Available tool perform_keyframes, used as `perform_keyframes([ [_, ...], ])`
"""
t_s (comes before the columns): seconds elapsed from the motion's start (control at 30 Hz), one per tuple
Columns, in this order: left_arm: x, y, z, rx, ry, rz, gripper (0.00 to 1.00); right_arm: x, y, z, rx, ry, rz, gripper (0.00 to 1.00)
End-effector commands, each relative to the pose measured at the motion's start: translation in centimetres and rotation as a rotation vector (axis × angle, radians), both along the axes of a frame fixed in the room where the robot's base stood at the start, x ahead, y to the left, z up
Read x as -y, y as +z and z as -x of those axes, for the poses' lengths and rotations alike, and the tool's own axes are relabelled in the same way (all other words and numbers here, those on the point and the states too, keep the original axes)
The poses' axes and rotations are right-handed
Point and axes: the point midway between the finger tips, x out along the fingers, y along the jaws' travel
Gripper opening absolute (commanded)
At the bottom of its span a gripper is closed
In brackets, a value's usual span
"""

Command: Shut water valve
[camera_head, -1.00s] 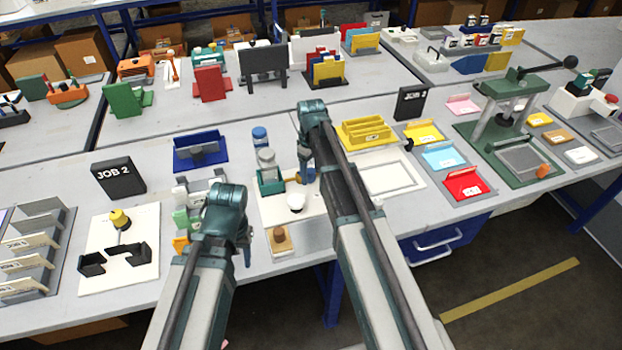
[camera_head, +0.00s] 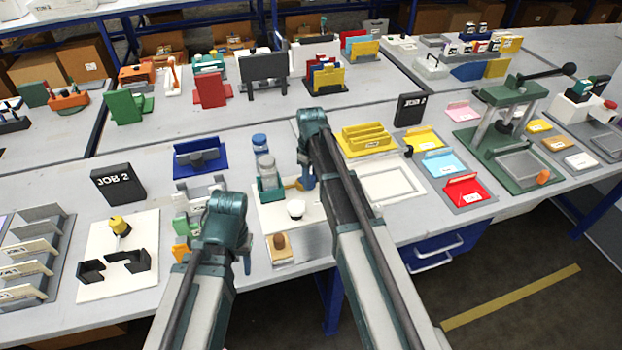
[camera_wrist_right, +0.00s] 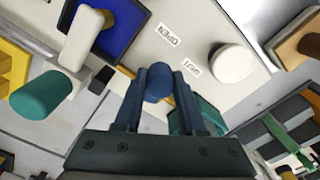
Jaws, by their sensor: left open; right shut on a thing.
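The blue valve handle (camera_wrist_right: 158,78) shows as a rounded end between my right gripper's fingers in the right wrist view. My right gripper (camera_wrist_right: 158,92) is shut on it. In the head view the blue part (camera_head: 308,178) sits beside the teal holder, partly hidden by my right arm. The white panel (camera_wrist_right: 195,25) carries the labels OPEN (camera_wrist_right: 168,34) and SHUT (camera_wrist_right: 191,68), close to the handle. The handle's exact angle cannot be told. My left gripper (camera_head: 247,265) is open and apart from the valve, low at the front of the bench.
A white round knob (camera_head: 296,208) stands close to my right gripper. The teal holder (camera_head: 269,195) with bottles is just left of it. A wooden block with a brown knob (camera_head: 280,243) lies at the front edge. A yellow tray (camera_head: 366,139) is to the right.

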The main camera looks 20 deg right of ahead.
Motion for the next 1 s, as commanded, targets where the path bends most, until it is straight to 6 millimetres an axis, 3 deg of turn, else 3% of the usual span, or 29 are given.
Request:
perform_keyframes([
  [0.27,0.0,0.0,0.0,0.0,0.0,0.0,0.5,-0.7,0.0,0.3,0.0,-0.149,0.0,0.0],
  [1.0,0.0,0.0,0.0,0.0,0.0,0.0,0.5,-3.7,0.0,0.0,0.0,-0.835,0.0,0.0],
])
